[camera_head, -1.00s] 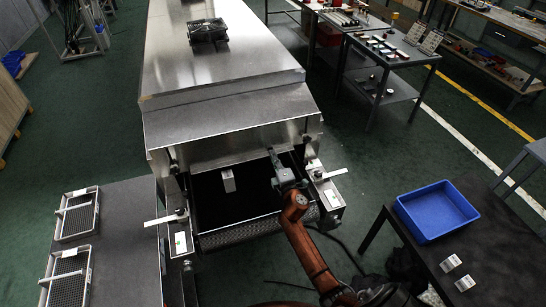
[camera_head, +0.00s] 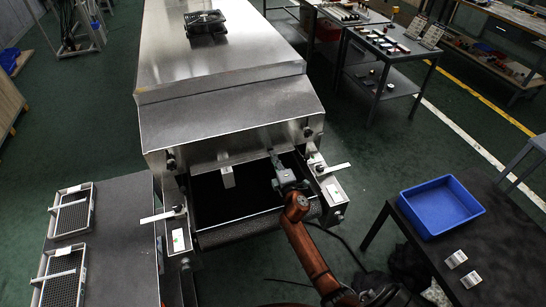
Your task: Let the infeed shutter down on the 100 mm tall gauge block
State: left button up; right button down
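The infeed shutter (camera_head: 245,149) is the steel plate across the front mouth of the dryer. A light grey upright block (camera_head: 228,177), seemingly the gauge block, stands in the dark opening, its top at the shutter's lower edge; I cannot tell whether they touch. My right gripper (camera_head: 281,174) is at the right part of the opening, just below the shutter edge and to the right of the block, apart from it. Its fingers are small and dark, and I cannot tell whether they are open or shut. My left gripper is not in view.
Flat clamp levers stick out at the left (camera_head: 163,217) and right (camera_head: 333,169) of the mouth. Two small light blocks (camera_head: 463,269) lie beside a blue bin (camera_head: 440,206) on the right table. Wire trays (camera_head: 71,211) lie on the left table.

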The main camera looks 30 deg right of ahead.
jog(key=c, duration=2.2)
grip_release()
jog(key=v, duration=1.2)
jog(key=shift+a, duration=0.1)
